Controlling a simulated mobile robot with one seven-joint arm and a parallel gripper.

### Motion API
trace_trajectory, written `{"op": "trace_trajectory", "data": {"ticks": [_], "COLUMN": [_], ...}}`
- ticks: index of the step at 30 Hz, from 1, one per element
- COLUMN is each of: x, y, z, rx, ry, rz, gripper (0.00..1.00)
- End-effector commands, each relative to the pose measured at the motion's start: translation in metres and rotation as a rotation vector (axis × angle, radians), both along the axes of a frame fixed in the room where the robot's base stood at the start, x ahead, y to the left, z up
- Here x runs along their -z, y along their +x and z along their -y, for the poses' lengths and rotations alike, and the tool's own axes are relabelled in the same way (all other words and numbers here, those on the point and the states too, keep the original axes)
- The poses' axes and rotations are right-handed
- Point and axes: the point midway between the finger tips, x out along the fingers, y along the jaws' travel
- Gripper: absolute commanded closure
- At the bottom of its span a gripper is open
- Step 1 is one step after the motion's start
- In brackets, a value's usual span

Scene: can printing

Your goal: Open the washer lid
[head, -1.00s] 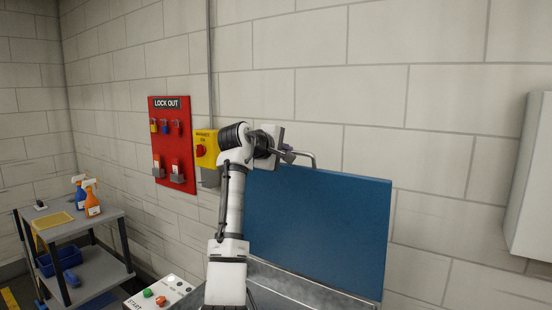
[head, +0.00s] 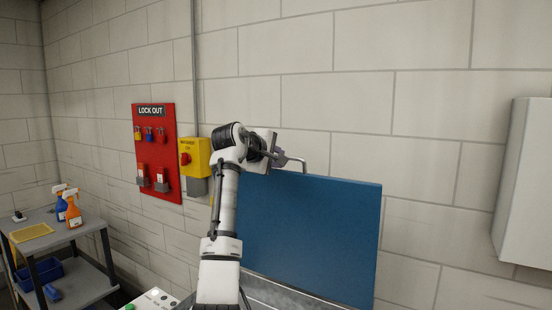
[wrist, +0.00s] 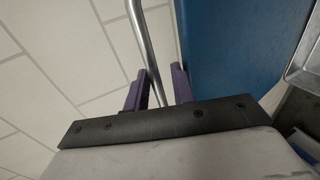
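The blue washer lid (head: 310,235) stands raised, close to upright, in front of the wall in the head view. It also shows at the right of the wrist view (wrist: 225,45). Its bent metal handle (head: 303,161) sticks up at the top edge. My gripper (head: 282,160) is at the handle, at the lid's upper left. In the wrist view, the handle bar (wrist: 147,50) runs between the two purple fingers (wrist: 158,88). The fingers stand apart, with a gap between the bar and the right finger. Contact with the left finger is unclear.
A yellow switch box (head: 195,157) and a red lockout board (head: 156,150) are on the wall to the left. A grey cart (head: 85,228) with spray bottles stands at the left. A white wall box (head: 525,185) is at the right. A button panel (head: 155,300) is below.

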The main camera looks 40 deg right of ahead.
Motion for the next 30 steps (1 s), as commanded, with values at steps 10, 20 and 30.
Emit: {"op": "trace_trajectory", "data": {"ticks": [10, 20, 30], "x": [-0.004, -0.029, -0.048], "y": [-0.005, -0.031, -0.048], "z": [-0.013, -0.075, -0.116], "rx": [-0.001, -0.002, 0.000], "ry": [-0.005, -0.006, -0.001], "rz": [0.003, 0.005, 0.000], "gripper": [0.75, 0.75, 0.75]}}
